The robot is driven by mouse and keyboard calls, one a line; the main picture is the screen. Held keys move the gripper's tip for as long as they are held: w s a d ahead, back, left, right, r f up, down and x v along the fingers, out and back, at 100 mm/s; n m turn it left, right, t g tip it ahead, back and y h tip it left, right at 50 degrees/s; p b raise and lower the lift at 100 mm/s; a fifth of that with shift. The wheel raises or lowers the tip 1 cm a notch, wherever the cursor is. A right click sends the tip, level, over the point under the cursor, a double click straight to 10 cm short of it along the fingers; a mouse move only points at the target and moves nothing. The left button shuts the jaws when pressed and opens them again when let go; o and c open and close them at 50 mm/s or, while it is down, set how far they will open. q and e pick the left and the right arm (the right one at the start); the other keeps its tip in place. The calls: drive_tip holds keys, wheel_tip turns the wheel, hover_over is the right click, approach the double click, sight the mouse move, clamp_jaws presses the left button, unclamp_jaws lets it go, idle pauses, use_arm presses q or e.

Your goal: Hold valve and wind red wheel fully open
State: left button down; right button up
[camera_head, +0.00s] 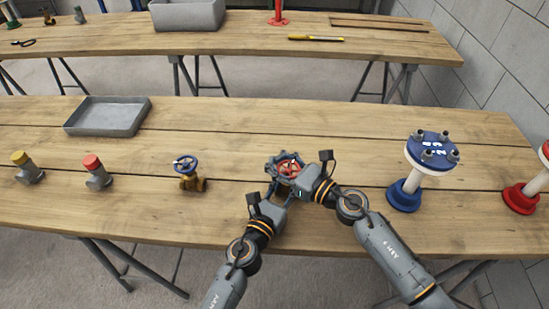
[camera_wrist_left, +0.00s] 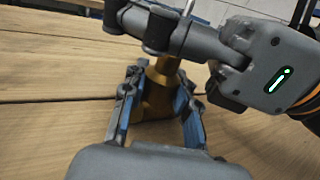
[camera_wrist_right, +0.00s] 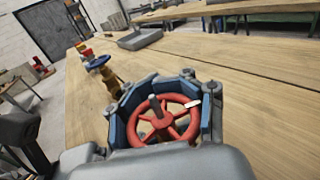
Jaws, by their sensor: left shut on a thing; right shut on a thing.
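The red wheel (camera_head: 289,168) sits on top of a brass valve at the middle of the near table. In the right wrist view the red wheel (camera_wrist_right: 163,122) lies between the blue-padded fingers of my right gripper (camera_wrist_right: 165,100), which is shut around its rim. A small pale mark shows on the rim. In the left wrist view my left gripper (camera_wrist_left: 160,105) is shut on the brass valve body (camera_wrist_left: 158,95), low near the table top. My right gripper crosses above it and hides the wheel there. The head view hides most of the valve behind both grippers.
A brass valve with a blue wheel (camera_head: 187,170) stands to the left, with red-capped (camera_head: 95,170) and yellow-capped (camera_head: 27,167) fittings beyond. A grey tray (camera_head: 108,116) lies behind them. A blue flanged piece (camera_head: 428,152) and a red one (camera_head: 522,195) stand right.

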use_arm(q)
drive_tip(key=shift+w+a, duration=0.2)
drive_tip(key=shift+a, duration=0.2)
use_arm(e)
drive_tip(key=shift+s+a+f+n+g+y, duration=0.1)
drive_tip(key=shift+s+n+g+y, duration=0.2)
drive_tip(key=shift+n+g+y, duration=0.75)
drive_tip(key=shift+s+a+n+g+y, duration=0.1)
drive_tip(key=shift+s+n+g+y, duration=0.15)
drive_tip(key=shift+n+g, duration=0.85)
drive_tip(key=shift+d+m+g, duration=0.1)
drive_tip(key=shift+m+g, duration=0.25)
drive_tip(key=shift+m, duration=0.1)
drive_tip(key=o, duration=1.2)
use_arm(q)
drive_tip(key=shift+d, duration=0.1)
use_arm(e)
drive_tip(key=shift+o, duration=0.3)
use_arm(q)
drive_tip(key=shift+s+d, duration=0.1)
drive_tip(key=shift+d, duration=0.05)
use_arm(e)
drive_tip(key=v, duration=1.1)
drive_tip(key=shift+d, duration=0.35)
drive_tip(key=shift+s, duration=0.15)
use_arm(q)
drive_tip(key=c, duration=1)
unclamp_jaws()
